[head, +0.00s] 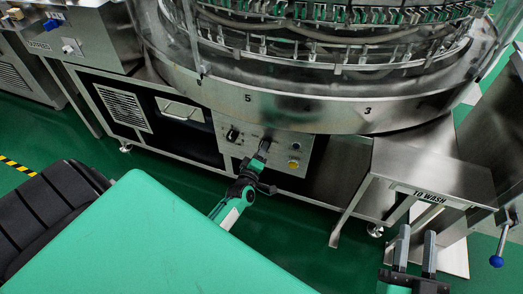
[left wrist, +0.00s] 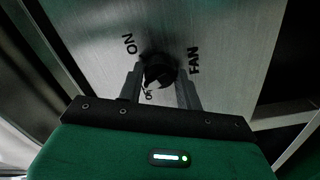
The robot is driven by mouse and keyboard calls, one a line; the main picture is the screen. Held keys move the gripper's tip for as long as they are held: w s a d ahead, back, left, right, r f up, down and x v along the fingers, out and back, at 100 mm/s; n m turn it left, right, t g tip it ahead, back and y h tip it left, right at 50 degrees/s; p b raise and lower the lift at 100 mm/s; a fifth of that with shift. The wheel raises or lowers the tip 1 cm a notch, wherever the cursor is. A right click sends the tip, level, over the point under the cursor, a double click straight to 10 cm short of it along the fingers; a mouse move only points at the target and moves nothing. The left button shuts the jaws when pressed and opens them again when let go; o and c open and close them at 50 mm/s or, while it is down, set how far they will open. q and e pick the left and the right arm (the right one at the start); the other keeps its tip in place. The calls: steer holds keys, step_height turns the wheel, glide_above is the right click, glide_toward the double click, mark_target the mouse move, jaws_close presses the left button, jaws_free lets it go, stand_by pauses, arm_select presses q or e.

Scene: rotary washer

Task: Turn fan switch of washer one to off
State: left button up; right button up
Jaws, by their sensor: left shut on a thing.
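The fan switch is a black rotary knob (left wrist: 160,70) on a brushed metal panel in the left wrist view. ON is printed up and left of it and FAN to its right. A label below it is partly hidden, and a small light mark shows on the knob's lower side. My left gripper (head: 263,147) is at the washer's control panel (head: 280,140), its fingers on both sides of the knob and shut on it. In the head view the gripper hides this knob. My right gripper (head: 416,252) is open and empty at the lower right.
The panel also carries another black knob (head: 232,134) on the left and a yellow-ringed button (head: 293,164) on the right. A steel ledge marked TO WASH (head: 430,170) and a blue-ball lever (head: 496,261) stand at right. The round washer rim (head: 290,112) overhangs the panel.

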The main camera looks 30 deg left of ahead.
arm_select(q)
steer(key=shift+n, duration=2.2)
arm_select(e)
steer(key=shift+d+r+t, duration=0.2)
steer(key=shift+r+t, duration=0.2)
steer(key=shift+r, duration=0.45)
arm_select(q)
steer(key=o, duration=1)
steer(key=p+v, duration=0.1)
steer(key=v, duration=1.2)
steer(key=shift+s+p, duration=0.35)
steer(key=shift+s, duration=0.05)
arm_select(e)
step_height(320, 180, down, 10)
steer(key=s+a+g, duration=0.2)
steer(key=g, duration=0.3)
steer(key=shift+a+r+g, duration=0.25)
steer(key=shift+a+g, duration=0.05)
